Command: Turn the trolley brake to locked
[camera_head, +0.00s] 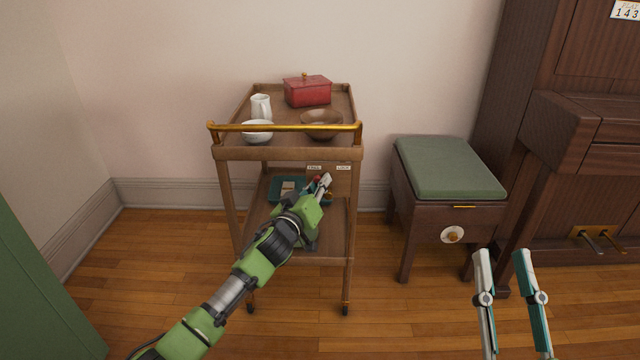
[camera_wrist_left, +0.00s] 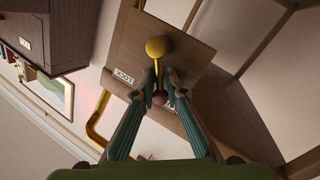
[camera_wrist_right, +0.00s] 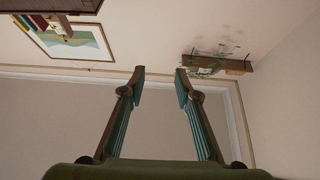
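The wooden trolley (camera_head: 290,153) stands against the wall with its brass rail towards me. FREE (camera_head: 314,167) and LOCK (camera_head: 343,168) labels sit left and right on a panel below its top. The brake lever has a red knob (camera_head: 318,178) in front of this panel, largely covered by my left gripper (camera_head: 325,183). In the left wrist view, the brass hub (camera_wrist_left: 156,47) lies beyond the fingertips, and the lever with its dark red knob (camera_wrist_left: 160,97) runs between the nearly closed fingers. My right gripper (camera_head: 503,255) is open and empty, away from the trolley.
On the trolley top are a white jug (camera_head: 261,106), white bowl (camera_head: 257,131), brown bowl (camera_head: 321,122) and red box (camera_head: 308,92). A teal tray (camera_head: 283,199) sits lower. A green-topped stool (camera_head: 449,170) and a piano (camera_head: 570,125) stand right. Floor is free in front.

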